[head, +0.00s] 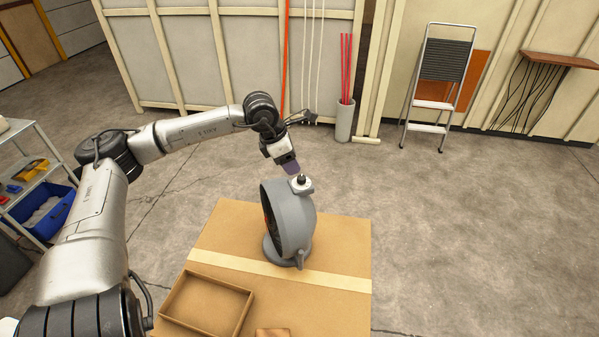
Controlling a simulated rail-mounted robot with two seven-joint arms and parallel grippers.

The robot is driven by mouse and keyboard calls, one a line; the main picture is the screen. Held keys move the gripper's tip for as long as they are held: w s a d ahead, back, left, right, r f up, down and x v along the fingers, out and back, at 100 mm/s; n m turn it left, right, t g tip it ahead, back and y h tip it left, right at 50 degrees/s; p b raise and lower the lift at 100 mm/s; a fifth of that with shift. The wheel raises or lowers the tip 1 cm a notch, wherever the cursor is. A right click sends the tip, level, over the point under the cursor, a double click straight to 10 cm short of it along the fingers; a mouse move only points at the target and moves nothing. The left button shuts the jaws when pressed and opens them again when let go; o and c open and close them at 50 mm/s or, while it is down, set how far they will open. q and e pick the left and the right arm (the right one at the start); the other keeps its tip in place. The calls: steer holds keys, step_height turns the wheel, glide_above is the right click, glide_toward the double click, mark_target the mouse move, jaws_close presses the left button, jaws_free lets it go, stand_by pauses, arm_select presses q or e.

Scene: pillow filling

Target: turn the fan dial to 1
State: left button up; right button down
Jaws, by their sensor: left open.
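A grey fan (293,222) stands upright on a cardboard-coloured box top (340,240), its round grille facing left. On the fan's top sits a dial (301,180) with a dark knob on a pale base. Its setting is too small to read. My left gripper (293,170) hangs from the left arm just above and to the left of the dial, pointing down at it. It is open, with nothing seen between its fingers; a small gap or light contact with the knob cannot be told apart. My right gripper is not in this view.
An open shallow cardboard tray (247,318) lies on the box's front left, with a small brown piece (272,332) beside it. A shelf cart (30,150) with a blue bin (50,213) stands at left. A stepladder (440,80) stands far back. Floor on the right is clear.

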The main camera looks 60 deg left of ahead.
mark_target(300, 177)
arm_select(q)
steer(key=shift+w+f, duration=0.2)
steer(key=shift+f, duration=0.35)
steer(key=shift+x, duration=1.25)
steer(key=shift+w+f, duration=0.15)
steer(key=shift+f, duration=0.05)
steer(key=shift+w+d+f+p, duration=0.1)
steer(key=shift+w+f+p, duration=0.1)
steer(key=shift+f+p, duration=0.3)
steer(key=shift+w+d+f, duration=0.1)
steer(key=shift+w+f, duration=0.1)
steer(key=shift+f, duration=0.4)
steer(key=c, duration=0.9)
